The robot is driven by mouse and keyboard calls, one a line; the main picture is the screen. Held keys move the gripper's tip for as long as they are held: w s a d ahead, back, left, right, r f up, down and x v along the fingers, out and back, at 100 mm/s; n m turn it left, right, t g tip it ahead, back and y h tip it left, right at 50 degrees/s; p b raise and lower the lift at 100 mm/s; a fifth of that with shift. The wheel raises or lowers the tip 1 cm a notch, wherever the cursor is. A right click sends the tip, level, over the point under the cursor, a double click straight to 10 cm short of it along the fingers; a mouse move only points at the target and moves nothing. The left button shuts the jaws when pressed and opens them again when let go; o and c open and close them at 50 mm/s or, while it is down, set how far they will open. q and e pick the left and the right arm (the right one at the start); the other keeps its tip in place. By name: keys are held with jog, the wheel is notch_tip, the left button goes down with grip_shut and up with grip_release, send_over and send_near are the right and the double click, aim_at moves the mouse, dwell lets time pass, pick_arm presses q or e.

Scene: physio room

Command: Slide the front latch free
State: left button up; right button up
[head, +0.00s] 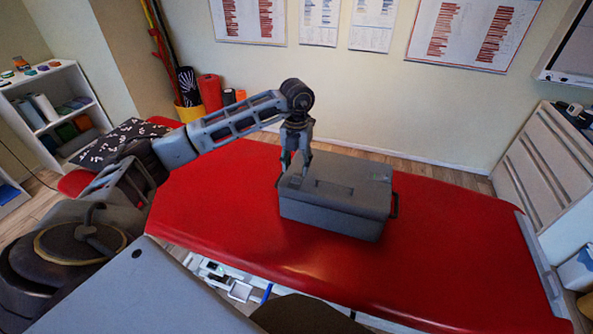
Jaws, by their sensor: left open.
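A grey lidded box (335,213) sits on the red padded treatment table (430,270). Its lid (345,180) is closed, and a dark handle (395,205) shows on its right side. I cannot make out the front latch; the front face is too dark and small to tell. My left gripper (295,172) points down over the left end of the lid, with its fingers apart. I cannot tell whether the fingertips touch the box. No object shows between them. My right gripper is not in view.
The red table top is clear to the left and right of the box. A white shelf (62,110) stands at the far left. A yellow bin with rolls (187,112) is at the back wall. A pale cabinet (548,165) stands at the right.

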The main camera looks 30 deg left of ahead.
aim_at(296, 176)
pick_arm(q)
notch_tip(296, 176, up, 8)
dwell(0.5)
